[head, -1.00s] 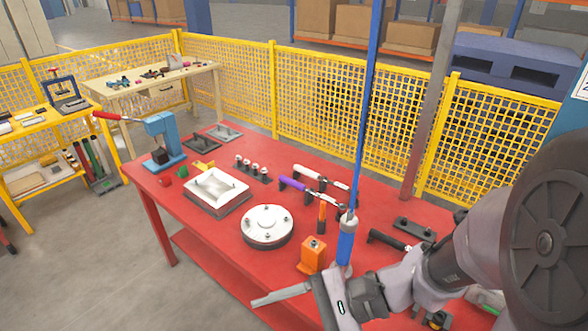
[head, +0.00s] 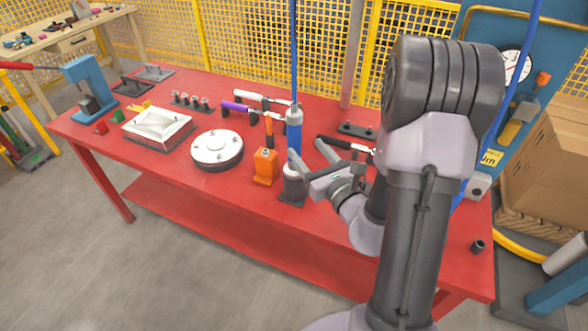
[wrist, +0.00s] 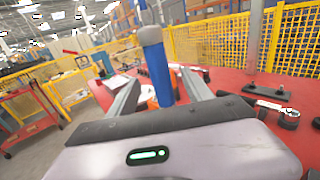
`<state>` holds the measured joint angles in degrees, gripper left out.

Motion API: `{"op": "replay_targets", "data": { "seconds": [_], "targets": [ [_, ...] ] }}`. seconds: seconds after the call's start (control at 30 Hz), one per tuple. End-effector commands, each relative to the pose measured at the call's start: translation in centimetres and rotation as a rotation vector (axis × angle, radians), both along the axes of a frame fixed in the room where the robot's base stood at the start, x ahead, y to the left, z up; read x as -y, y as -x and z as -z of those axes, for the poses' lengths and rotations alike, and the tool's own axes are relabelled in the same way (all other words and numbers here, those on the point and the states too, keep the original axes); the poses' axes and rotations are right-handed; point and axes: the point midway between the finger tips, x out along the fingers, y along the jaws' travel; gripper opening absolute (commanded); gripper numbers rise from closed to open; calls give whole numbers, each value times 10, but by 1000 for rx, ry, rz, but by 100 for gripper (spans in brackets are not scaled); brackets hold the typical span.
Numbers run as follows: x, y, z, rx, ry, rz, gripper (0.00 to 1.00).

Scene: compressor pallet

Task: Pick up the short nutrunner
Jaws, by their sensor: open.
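A blue cylindrical tool with a grey top, apparently the short nutrunner (head: 294,135), stands upright near the front edge of the red table. It hangs in line with a blue cable, and its lower end is at a grey cup-like holder (head: 292,185) on a dark base. My gripper (head: 312,158) is open just right of the tool, its fingers pointing toward it. In the wrist view the tool (wrist: 160,78) shows upright between my two open fingers (wrist: 160,85). Whether a finger touches it I cannot tell.
An orange block (head: 265,168) stands close left of the tool, with a round white-topped flange (head: 217,148) farther left. A purple-handled wrench (head: 238,107) lies behind. A black-handled tool (head: 340,143) lies to the right. The red tabletop (head: 235,195) is clear in front.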

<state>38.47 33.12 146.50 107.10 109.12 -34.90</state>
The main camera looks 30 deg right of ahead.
Motion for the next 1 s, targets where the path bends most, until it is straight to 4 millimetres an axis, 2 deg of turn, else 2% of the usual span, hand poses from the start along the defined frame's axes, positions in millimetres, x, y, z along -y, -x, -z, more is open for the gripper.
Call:
{"op": "replay_targets", "data": {
  "seconds": [0.03, 0.1, 0.33, 0.5, 0.6, 0.8, 1.0],
  "targets": [
    [-1, -12, 4, 2, 3, -3, 59],
    [-1, -28, 0, 2, 1, -3, 59],
    [-1, -57, 1, 0, 0, -3, 59],
    [-1, -91, 4, 1, 1, -3, 59],
    [-1, -100, 3, 0, -1, -2, 59],
    [-1, -101, 3, -1, -1, -1, 59],
    [-1, -101, 3, -1, -1, -1, 20]
  ]
}}
